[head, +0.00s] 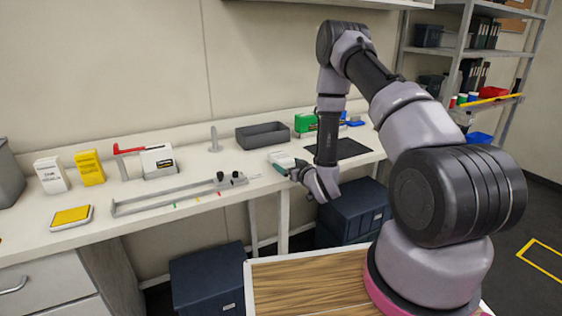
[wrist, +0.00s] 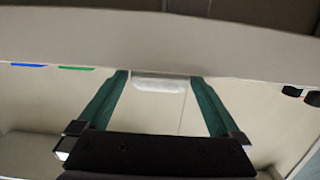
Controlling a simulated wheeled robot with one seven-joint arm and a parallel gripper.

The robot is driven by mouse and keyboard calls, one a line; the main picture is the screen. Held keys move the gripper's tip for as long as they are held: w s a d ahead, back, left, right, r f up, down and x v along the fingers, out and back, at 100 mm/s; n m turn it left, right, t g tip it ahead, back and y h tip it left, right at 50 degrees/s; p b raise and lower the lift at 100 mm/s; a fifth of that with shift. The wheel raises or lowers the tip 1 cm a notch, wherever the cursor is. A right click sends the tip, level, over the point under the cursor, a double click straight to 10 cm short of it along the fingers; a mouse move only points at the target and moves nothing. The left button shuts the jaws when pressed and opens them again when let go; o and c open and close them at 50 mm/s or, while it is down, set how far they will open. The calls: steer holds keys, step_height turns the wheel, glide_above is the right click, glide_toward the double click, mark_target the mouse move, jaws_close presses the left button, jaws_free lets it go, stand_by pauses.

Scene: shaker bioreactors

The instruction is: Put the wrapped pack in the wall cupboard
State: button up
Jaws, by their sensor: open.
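The wrapped pack (wrist: 158,84) shows as a small pale bundle between the tips of my gripper's two teal fingers in the wrist view. I cannot tell whether the fingers touch it. My gripper (wrist: 158,78) is open. In the head view my gripper (head: 284,164) is low over the bench's front part, right of the long metal slide gauge; a pale piece shows at its fingertips. Only the lower edge of what looks like the wall cupboard (head: 375,3) shows at the top of the head view; its inside and front are out of frame.
The bench (head: 150,222) holds a metal slide gauge (head: 165,197), a dark open tray (head: 262,136), a black mat (head: 350,148), a green box (head: 305,123) and yellow packs (head: 89,168). Dark bins (head: 207,280) stand below. A shelf rack (head: 455,52) stands at right.

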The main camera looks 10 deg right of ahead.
mark_target(281, 159)
steer(key=x, duration=0.5)
steer(key=shift+w+a+r, duration=0.1)
steer(key=shift+w+r, duration=0.1)
steer(key=shift+w, duration=0.2)
steer(key=shift+c, duration=0.3)
steer(key=c, duration=1.2)
